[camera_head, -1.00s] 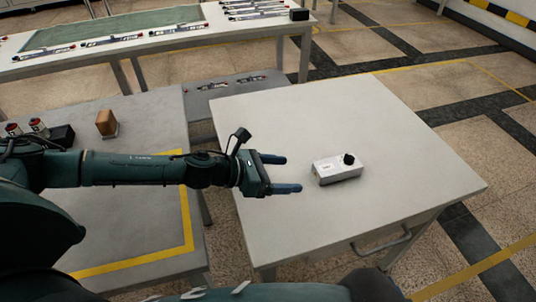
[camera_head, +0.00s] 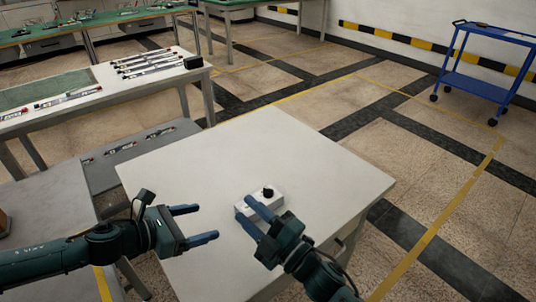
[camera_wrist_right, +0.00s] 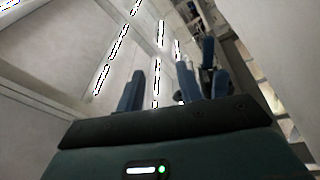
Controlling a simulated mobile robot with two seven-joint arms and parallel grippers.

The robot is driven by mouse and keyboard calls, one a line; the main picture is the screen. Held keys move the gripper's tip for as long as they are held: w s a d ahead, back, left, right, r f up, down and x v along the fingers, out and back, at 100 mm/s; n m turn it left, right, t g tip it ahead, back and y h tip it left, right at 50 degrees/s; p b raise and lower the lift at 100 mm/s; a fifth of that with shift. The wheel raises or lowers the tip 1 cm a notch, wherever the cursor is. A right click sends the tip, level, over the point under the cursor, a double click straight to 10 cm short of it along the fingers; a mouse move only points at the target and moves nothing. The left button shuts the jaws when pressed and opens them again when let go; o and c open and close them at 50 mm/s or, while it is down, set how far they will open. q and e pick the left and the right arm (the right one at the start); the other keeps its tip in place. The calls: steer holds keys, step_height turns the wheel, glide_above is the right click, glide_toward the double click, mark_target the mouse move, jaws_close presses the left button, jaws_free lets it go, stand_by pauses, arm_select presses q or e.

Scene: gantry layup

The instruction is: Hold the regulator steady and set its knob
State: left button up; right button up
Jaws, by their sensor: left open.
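The regulator (camera_head: 276,203) is a small white box lying on the pale table (camera_head: 310,160), with a black knob (camera_head: 268,192) on top. My left gripper (camera_head: 203,222) is open and empty, to the left of the regulator and apart from it, its fingers pointing right. My right gripper (camera_head: 246,208) is open at the regulator's near side; its fingers overlap the box in the head view and hide part of it. I cannot tell whether they touch it. The right wrist view shows its dark blue fingers spread (camera_wrist_right: 178,78), but not clearly the regulator.
A blue cart (camera_head: 485,60) is at the far right. The table's far part is clear.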

mark_target(243, 209)
steer(key=w+a+n+g, duration=0.1)
steer(key=a+n+g, duration=0.35)
steer(key=n, duration=0.45)
steer(key=w+a+n+g+y, duration=0.1)
steer(key=a+n+g, duration=0.2)
steer(key=n+g, duration=0.5)
steer(key=w+a+n+g, duration=0.1)
steer(key=a+n+g, duration=0.2)
steer(key=n, duration=0.8)
arm_select(q)
steer(key=shift+w+d+f, duration=0.1)
steer(key=shift+d, duration=0.1)
steer(key=shift+w+d+f, duration=0.15)
steer(key=shift+w+d, duration=0.1)
steer(key=shift+d, duration=0.05)
steer(key=x, duration=1.2)
arm_select(e)
steer(key=w+d+r+n+h, duration=0.2)
steer(key=w+d+n+h, duration=0.3)
steer(key=d+n+h, duration=0.1)
steer(key=w+d+r+n+t+h, duration=0.1)
steer(key=w+d+r+n+h, duration=0.1)
steer(key=w+d+n+h, duration=0.3)
steer(key=d+n+h, duration=0.1)
steer(key=d+h, duration=0.2)
steer(key=h, duration=0.1)
steer(key=shift+w+d+r+n, duration=0.3)
steer(key=shift+w+r, duration=0.05)
steer(key=shift+w, duration=0.05)
